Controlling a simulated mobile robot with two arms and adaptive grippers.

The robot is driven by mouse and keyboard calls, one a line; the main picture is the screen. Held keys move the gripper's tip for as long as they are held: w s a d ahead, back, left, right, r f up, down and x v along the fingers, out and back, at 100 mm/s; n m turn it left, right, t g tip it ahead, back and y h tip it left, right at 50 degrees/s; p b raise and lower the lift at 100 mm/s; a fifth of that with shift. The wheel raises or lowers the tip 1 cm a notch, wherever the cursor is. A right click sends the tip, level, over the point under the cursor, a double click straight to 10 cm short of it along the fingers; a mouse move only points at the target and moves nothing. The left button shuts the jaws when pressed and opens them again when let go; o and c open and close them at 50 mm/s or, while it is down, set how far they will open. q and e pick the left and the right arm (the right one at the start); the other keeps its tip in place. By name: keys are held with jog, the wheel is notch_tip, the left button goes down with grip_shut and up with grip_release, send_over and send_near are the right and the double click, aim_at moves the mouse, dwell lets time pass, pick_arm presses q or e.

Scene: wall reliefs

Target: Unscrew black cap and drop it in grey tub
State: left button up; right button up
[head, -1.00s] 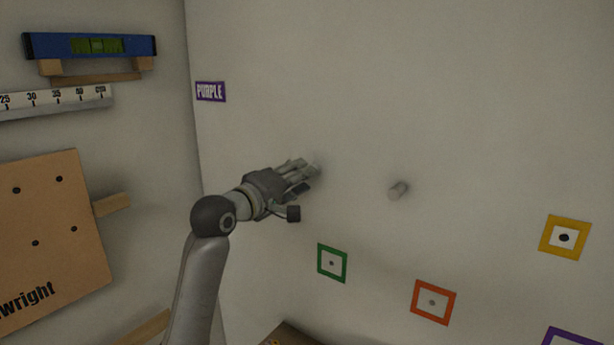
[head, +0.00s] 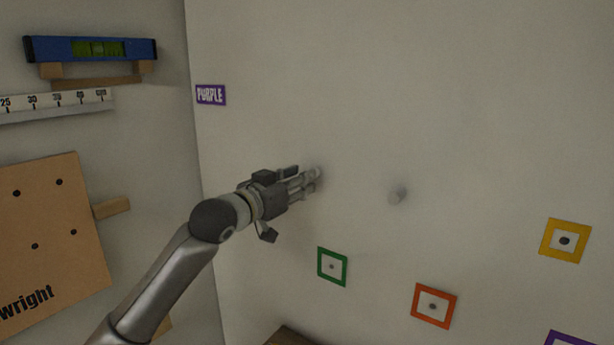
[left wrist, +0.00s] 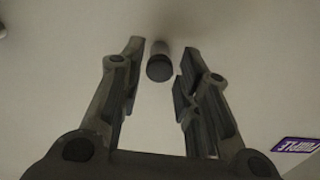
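Part of the pale peg (head: 313,172) may show by the fingertips there. The grey tub and my right gripper are not in view.
Green (head: 332,267), orange (head: 433,306) and yellow (head: 565,241) square frames are lower on the wall. A purple label (head: 211,95) is up left. A holed board (head: 45,235) hangs on the left wall.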

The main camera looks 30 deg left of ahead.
pick_arm(q)
grip_shut()
jog(key=n+p, duration=0.1)
jog(key=n, duration=0.4)
jog(key=n, duration=0.5)
jog(key=shift+s, duration=0.1)
dwell(0.3)
